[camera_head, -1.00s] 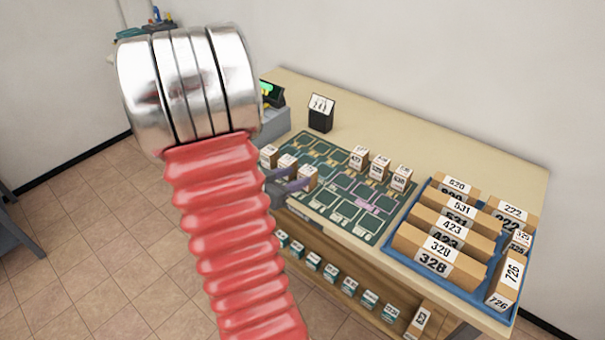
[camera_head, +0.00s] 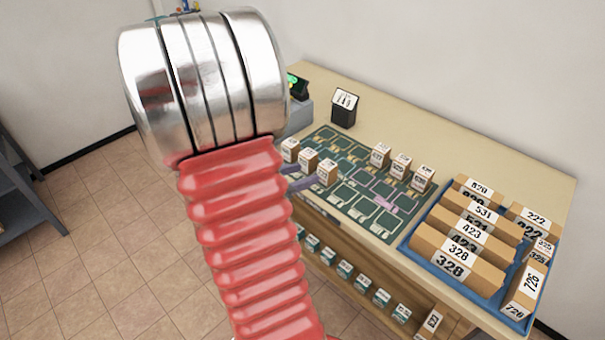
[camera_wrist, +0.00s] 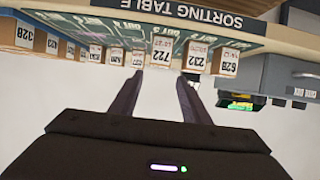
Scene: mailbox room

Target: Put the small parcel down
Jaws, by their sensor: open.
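In the head view only the fingers (camera_head: 303,181) show past my red arm, which hides the rest of the gripper.
Three more (camera_head: 401,166) stand at the mat's far side. A blue tray (camera_head: 412,240) of larger parcels is at the right. A black card holder (camera_head: 344,107) stands behind on the table.

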